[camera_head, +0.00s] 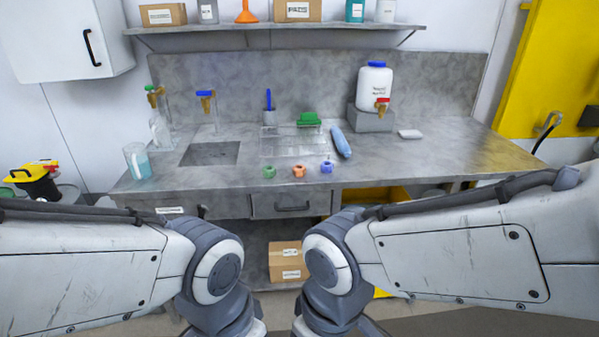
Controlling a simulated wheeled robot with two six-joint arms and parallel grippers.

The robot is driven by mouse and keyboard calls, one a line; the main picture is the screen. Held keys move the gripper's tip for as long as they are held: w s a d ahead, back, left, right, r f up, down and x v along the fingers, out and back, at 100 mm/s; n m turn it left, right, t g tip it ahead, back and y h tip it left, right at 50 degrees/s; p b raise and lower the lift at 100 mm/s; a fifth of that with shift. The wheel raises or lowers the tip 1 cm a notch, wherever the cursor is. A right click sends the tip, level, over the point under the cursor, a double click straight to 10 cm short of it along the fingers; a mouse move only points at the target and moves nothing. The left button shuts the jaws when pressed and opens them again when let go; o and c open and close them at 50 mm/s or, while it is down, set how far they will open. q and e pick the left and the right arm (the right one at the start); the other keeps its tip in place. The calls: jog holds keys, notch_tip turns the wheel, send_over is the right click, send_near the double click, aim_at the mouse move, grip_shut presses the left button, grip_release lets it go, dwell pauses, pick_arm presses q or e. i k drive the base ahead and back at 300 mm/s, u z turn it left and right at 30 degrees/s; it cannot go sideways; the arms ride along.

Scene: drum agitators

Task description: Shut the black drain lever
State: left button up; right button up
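I cannot clearly pick out a black drain lever in the head view. A curved black part (544,138) hangs from a metal fitting (553,120) at the right, by the yellow panel; I cannot tell whether it is a lever or a hose. The taps on the bench have green (152,88), blue (205,93) and red (383,100) handles. My two arms reach in from the left and right and bend down at the bottom middle. Both grippers are below the picture, out of view.
The grey bench (440,155) holds a sink (210,153), a white jug (374,84), a blue bottle (341,142), a beaker (137,162) and several small coloured rings. A shelf (270,27) runs above. A yellow-and-black object (38,183) stands at left. The bench's right part is mostly clear.

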aim_at(201, 211)
jog(key=u, duration=0.55)
jog(key=i, duration=0.85)
jog(key=z, duration=1.15)
jog(key=i, duration=0.3)
jog(key=u, duration=1.75)
